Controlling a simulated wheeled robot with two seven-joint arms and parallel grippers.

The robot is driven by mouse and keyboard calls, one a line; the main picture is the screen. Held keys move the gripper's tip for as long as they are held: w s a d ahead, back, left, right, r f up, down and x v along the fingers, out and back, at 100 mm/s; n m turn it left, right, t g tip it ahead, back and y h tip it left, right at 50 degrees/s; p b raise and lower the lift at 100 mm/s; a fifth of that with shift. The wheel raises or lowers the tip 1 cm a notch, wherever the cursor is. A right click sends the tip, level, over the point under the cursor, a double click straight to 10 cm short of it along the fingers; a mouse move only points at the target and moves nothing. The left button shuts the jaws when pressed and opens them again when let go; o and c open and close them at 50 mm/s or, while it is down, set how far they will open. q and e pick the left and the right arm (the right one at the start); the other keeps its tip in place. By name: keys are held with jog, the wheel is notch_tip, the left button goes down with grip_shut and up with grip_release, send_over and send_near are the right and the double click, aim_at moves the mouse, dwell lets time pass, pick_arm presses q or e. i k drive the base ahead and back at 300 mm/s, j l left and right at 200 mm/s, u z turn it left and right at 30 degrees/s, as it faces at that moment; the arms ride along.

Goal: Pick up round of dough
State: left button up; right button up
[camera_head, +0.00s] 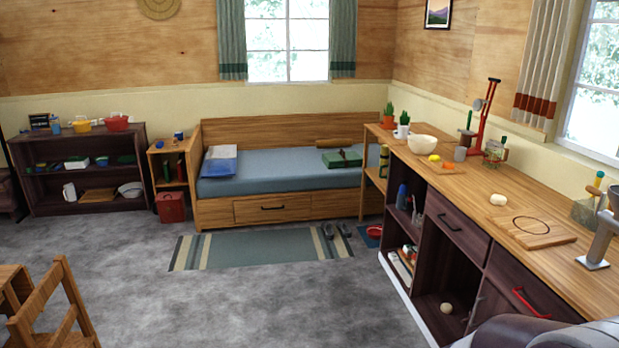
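A small pale cream lump (498,199), which looks like the round of dough, lies on the wooden counter (470,184) at the right. It sits just behind and left of a wooden board (530,232) marked with a dark circle, apart from it. A similar pale ball (446,308) lies low in the open compartment of the dark cabinet under the counter; I cannot tell what it is. Neither of my grippers is in view.
A white bowl (423,147), a grey cup (460,154) and a red-framed stand (486,115) are farther back on the counter. A metal device (600,235) stands at the right edge. A wooden chair (50,312) is at lower left. The grey floor is open before the counter.

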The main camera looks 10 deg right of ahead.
aim_at(498, 200)
jog(key=i+z, duration=0.2)
jog(key=i, duration=0.35)
jog(key=i+z, duration=0.2)
jog(key=i, duration=0.3)
jog(key=i+j+z, duration=0.2)
jog(key=i, duration=0.35)
jog(key=i+j+z, duration=0.2)
jog(key=i, duration=0.3)
